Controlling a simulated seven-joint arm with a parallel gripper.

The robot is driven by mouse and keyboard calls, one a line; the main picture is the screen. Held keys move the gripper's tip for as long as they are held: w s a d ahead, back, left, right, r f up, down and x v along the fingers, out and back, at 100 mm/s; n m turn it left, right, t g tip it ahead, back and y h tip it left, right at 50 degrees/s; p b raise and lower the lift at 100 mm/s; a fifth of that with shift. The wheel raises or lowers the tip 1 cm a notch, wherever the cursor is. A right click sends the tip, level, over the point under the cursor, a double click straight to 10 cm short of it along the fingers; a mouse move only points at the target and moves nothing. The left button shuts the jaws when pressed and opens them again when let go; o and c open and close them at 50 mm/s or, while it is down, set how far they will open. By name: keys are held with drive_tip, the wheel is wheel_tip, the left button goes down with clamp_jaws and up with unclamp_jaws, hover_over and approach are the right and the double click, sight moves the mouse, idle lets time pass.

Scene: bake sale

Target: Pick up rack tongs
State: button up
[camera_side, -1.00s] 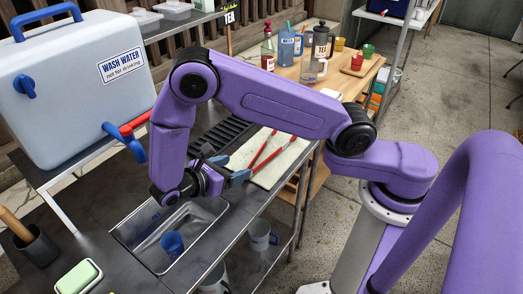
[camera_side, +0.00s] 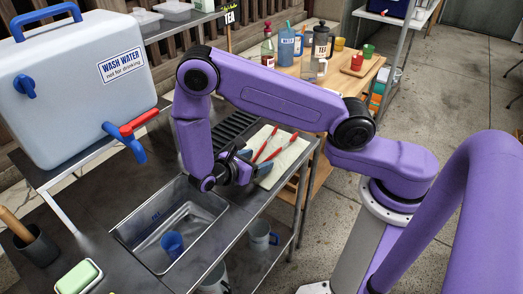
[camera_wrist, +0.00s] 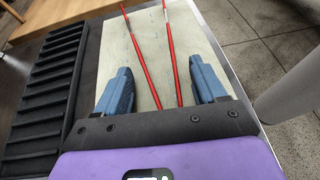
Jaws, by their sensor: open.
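The rack tongs (camera_wrist: 138,50), with two long red arms, lie on a cream cloth (camera_side: 290,157). The arms run closer together toward my gripper, and their near end is hidden behind the gripper body in the wrist view. The tongs also show in the side view (camera_side: 269,143), partly covered by my fingers. My gripper (camera_wrist: 159,66) is open and empty, with its blue fingers on either side of the red arms. In the side view my gripper (camera_side: 255,162) is low over the near end of the cloth; I cannot tell whether it touches.
A black slatted rack (camera_wrist: 42,90) lies left of the cloth. A metal basin (camera_side: 197,212) with a blue cup (camera_side: 172,244) is sunk in the counter. The wash water container (camera_side: 75,85) stands at left. Bottles and a blue jug (camera_side: 286,46) stand on the wooden table behind.

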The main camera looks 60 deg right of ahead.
clamp_jaws()
drive_tip(key=shift+r, duration=0.2)
drive_tip(key=shift+r, duration=0.55)
drive_tip(key=s+r, duration=1.1)
drive_tip(key=s, duration=0.3)
drive_tip(key=shift+d+r, duration=0.25)
drive_tip(key=shift+d, duration=0.15)
